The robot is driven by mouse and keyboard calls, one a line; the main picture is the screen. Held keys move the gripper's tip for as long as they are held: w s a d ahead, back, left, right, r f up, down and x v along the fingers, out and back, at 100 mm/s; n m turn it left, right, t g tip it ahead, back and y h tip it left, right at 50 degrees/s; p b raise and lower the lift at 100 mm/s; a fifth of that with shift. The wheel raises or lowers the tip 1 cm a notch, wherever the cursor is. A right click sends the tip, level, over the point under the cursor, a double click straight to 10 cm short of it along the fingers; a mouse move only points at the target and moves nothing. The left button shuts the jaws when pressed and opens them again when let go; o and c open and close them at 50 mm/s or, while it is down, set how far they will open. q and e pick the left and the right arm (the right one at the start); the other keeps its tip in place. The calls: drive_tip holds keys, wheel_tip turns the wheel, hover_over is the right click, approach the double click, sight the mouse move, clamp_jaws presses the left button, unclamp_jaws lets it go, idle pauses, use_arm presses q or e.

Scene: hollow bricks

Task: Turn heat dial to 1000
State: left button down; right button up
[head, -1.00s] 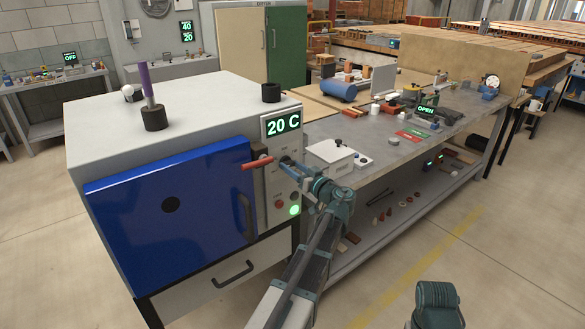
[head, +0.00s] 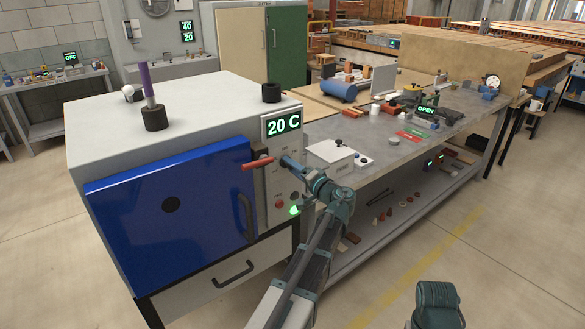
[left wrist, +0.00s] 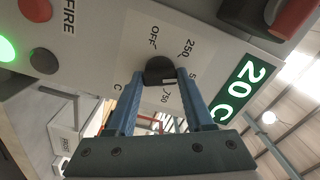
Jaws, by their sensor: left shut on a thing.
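The heat dial (left wrist: 159,69) is a dark round knob on the kiln's control panel, with a printed scale around it reading OFF, 250, a partly hidden 5-mark and 750. A light mark on the knob points down and right in the left wrist view, roughly between the 5-mark and 750. My left gripper (head: 287,161) is shut on the dial, with a blue finger on each side. In the head view, the gripper hides the dial. The kiln display (head: 283,124) reads 20 C and also shows in the left wrist view (left wrist: 245,86). My right gripper is out of view.
The blue kiln door (head: 170,215) is shut, with a red handle (head: 257,163) just left of my left gripper. A green lit button (head: 294,210) sits below the dial. The workbench (head: 385,150) with tools stands to the right. Open floor lies in front.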

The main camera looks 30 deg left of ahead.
use_arm(q)
drive_tip(key=shift+m, duration=14.5)
drive_tip(key=shift+c, duration=1.4)
unclamp_jaws()
drive_tip(key=v, duration=1.4)
